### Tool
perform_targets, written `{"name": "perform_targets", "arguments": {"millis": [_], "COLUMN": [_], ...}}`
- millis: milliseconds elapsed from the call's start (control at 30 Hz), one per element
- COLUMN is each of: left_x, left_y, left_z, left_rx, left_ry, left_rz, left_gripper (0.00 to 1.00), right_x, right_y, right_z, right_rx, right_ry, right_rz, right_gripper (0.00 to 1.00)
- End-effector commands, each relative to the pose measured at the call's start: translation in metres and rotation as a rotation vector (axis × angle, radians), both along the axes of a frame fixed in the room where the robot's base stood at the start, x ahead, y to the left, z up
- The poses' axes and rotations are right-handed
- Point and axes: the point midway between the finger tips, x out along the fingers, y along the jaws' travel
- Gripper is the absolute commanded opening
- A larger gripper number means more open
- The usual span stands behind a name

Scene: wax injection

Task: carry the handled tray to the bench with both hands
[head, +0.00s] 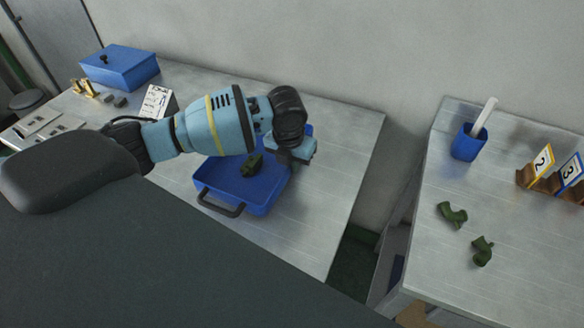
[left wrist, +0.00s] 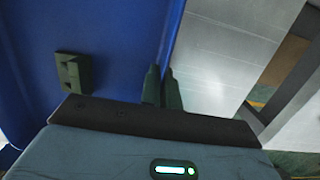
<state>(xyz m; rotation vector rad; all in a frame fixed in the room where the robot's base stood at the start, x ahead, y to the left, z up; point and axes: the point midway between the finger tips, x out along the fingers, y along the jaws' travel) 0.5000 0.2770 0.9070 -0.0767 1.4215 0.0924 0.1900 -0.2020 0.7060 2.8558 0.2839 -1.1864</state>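The blue handled tray (head: 262,197) lies on the left metal table, with a dark handle (head: 220,204) on its near side. A dark green curved piece (head: 252,165) lies inside it; this piece also shows in the left wrist view (left wrist: 75,72). My left gripper (head: 292,160) is at the tray's right side, pointing down. In the left wrist view its two fingers (left wrist: 162,88) stand close together on either side of the blue tray wall (left wrist: 172,42), seemingly shut on it. My arm hides the tray's far left part. My right gripper is in neither view.
The bench (head: 500,265) at right stands apart from the left table (head: 325,215), with a gap between. It holds a blue cup (head: 468,142), two green pieces (head: 452,214) and numbered card holders (head: 545,170). A blue box (head: 120,68) stands at the back left.

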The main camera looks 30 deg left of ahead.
Motion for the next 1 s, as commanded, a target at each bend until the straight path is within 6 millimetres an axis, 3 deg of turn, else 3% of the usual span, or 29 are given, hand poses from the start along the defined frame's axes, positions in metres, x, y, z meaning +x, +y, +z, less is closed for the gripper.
{"name": "perform_targets", "arguments": {"millis": [133,533,733,1000], "left_x": [0.001,0.001,0.000,0.000], "left_y": [0.000,0.000,0.000,0.000], "left_z": [-0.014,-0.019,-0.019,-0.018], "left_rx": [0.001,0.000,0.000,0.000], "left_ry": [-0.004,-0.004,-0.003,-0.003], "left_rz": [0.001,0.000,0.000,0.000], "left_gripper": [0.00,0.00,0.25,0.25], "right_x": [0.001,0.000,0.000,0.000], "right_y": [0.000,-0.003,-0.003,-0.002], "right_z": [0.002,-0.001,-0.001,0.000], "right_rx": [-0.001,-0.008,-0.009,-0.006], "right_ry": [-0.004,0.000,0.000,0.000], "right_rz": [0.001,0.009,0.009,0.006], "right_gripper": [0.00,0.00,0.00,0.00]}}
